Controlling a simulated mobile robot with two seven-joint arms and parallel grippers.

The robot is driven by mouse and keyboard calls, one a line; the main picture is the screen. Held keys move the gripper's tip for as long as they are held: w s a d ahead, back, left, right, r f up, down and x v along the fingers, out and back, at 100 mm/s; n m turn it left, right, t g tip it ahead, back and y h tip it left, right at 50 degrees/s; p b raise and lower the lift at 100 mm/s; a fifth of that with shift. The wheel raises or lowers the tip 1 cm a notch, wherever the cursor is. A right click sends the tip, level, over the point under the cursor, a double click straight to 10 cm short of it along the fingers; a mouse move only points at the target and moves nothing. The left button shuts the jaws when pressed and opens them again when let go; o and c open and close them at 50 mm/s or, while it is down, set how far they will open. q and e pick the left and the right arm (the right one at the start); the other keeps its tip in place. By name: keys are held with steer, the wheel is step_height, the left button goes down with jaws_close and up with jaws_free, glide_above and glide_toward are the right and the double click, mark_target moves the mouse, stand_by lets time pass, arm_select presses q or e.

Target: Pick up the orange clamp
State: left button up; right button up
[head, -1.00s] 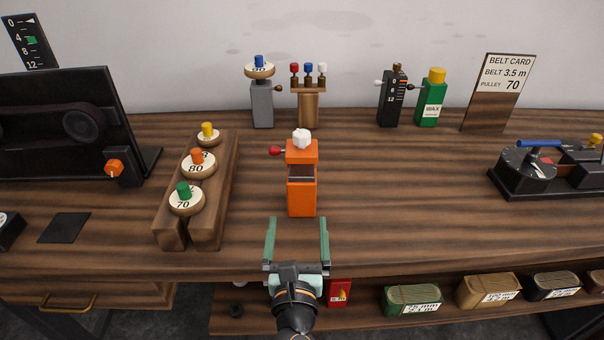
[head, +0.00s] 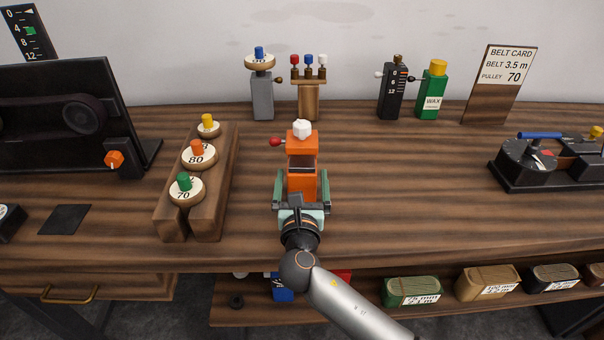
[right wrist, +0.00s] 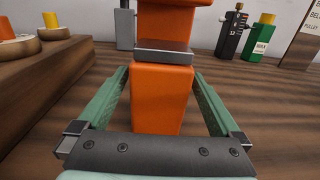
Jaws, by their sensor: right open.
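The orange clamp (head: 302,180) stands upright on the wooden bench in the middle of the head view. It has a white knob on top, a red-tipped lever at its left and a dark slot across its body. My right gripper (head: 302,187) is open, with its green fingers on either side of the clamp's lower body. In the right wrist view the clamp (right wrist: 160,98) stands between the two fingers (right wrist: 160,100), with a gap on both sides. The clamp's base is partly hidden behind the gripper in the head view. My left gripper is not in view.
A wooden pulley rack (head: 213,195) with numbered pulleys stands close to the left. A grey post (head: 262,98) and a wooden stand (head: 309,102) with coloured knobs are behind. A black gauge (head: 393,93) and a green wax bottle (head: 432,92) stand back right. The bench right of the clamp is clear.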

jaws_close()
stand_by(0.8)
steer(key=shift+r, duration=0.1)
